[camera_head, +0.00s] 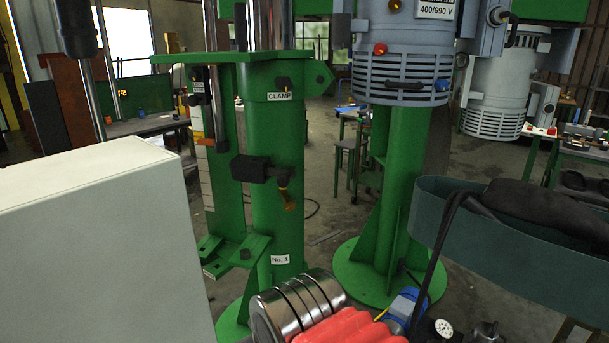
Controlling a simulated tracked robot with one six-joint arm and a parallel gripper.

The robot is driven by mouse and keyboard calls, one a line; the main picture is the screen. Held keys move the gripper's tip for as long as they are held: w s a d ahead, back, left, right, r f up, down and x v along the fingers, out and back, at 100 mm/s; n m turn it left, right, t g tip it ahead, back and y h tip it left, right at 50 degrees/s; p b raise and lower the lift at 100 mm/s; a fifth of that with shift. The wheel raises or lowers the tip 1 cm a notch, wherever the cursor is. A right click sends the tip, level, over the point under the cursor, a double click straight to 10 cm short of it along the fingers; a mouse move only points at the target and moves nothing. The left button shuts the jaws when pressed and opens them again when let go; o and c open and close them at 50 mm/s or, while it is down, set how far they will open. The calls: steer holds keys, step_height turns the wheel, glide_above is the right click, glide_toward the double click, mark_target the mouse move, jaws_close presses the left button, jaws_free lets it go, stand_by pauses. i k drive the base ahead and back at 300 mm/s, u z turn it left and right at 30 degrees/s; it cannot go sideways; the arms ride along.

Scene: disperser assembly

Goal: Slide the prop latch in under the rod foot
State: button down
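Green disperser column No. 1 (277,215) stands upright, with a CLAMP label near its top. A black block with a brass-coloured handle (262,171) sticks out from its middle. Left of it a slim green upright with a pale scale strip (207,178) runs down to a green bracket (237,252) at the column's lower left. I cannot tell for sure which part is the prop latch or the rod foot. Neither is clearly readable at this size. My gripper is not in view.
A large off-white box (95,250) blocks the lower left. Shiny metal cylinders (297,308) and a red ribbed part (350,328) fill the bottom foreground. A teal band with black cable (530,240) crosses the right. A second green column (398,190) stands behind on a round base.

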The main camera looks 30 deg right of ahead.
mark_target(284, 173)
steer(key=z, duration=0.05)
steer(key=i, duration=1)
steer(key=u, duration=0.05)
